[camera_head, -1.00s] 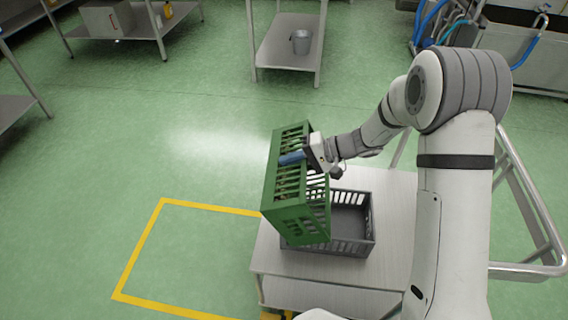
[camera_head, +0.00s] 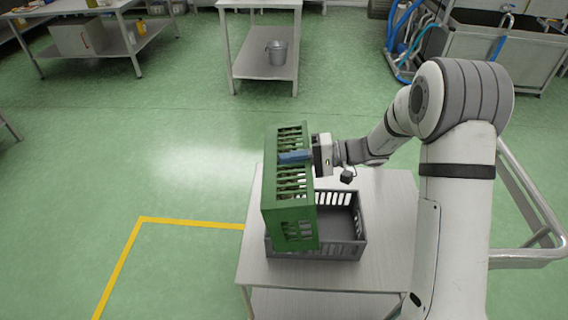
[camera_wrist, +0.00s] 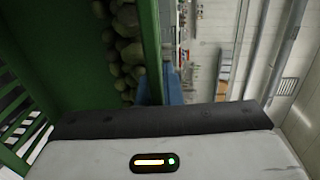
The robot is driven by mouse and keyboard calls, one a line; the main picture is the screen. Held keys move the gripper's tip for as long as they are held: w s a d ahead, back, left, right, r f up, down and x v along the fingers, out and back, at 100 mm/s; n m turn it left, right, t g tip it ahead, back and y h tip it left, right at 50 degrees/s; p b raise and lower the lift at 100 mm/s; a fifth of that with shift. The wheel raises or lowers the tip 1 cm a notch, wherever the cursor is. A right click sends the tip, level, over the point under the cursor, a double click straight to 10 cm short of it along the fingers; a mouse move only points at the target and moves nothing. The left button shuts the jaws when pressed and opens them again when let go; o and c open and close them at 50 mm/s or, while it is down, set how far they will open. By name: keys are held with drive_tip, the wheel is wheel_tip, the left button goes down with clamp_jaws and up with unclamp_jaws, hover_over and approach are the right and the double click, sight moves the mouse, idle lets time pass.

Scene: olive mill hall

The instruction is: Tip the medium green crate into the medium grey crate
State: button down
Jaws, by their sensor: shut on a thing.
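The green crate (camera_head: 289,205) is held up on its side, steeply tilted, above the left part of the grey crate. My gripper (camera_head: 296,157) is shut on its upper rim, with blue fingers. In the wrist view the green crate's wall (camera_wrist: 150,50) runs between the fingers, and greenish-brown olives (camera_wrist: 123,50) lie inside the crate. The grey crate (camera_head: 345,248) stands upright on a light table. The part of its inside that shows looks empty; its left part is hidden behind the green crate.
The light table (camera_head: 385,225) has bare room right of the grey crate. Yellow floor tape (camera_head: 190,223) lies to the left. A metal rack with a grey bucket (camera_head: 277,52) stands behind. Sinks with blue hoses (camera_head: 405,40) are at the back right.

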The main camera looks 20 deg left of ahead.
sight(309, 161)
drive_tip(key=shift+w+d+f+g+y+b, duration=0.15)
drive_tip(key=shift+w+d+y+b, duration=0.2)
drive_tip(key=shift+d+b, duration=0.4)
drive_tip(key=shift+w+d+f+g+y+b, duration=0.1)
drive_tip(key=shift+w+d+g+y+b, duration=0.1)
drive_tip(key=shift+d+y+b, duration=0.4)
drive_tip(key=shift+w+d+f+g+y+b, duration=0.15)
drive_tip(key=shift+w+d+y+b, duration=0.1)
drive_tip(key=shift+d+b, duration=0.6)
drive_tip(key=shift+w+d+r+g+y+b, duration=0.15)
drive_tip(key=shift+d+y+b, duration=0.15)
drive_tip(key=shift+d, duration=0.2)
drive_tip(key=shift+w+d+r+g+y+b, duration=0.15)
drive_tip(key=shift+d+y+b, duration=0.1)
drive_tip(key=shift+d+b, duration=0.2)
drive_tip(key=shift+w+d+y+b, duration=0.15)
drive_tip(key=shift+d+y+b, duration=0.15)
drive_tip(key=shift+d, duration=0.3)
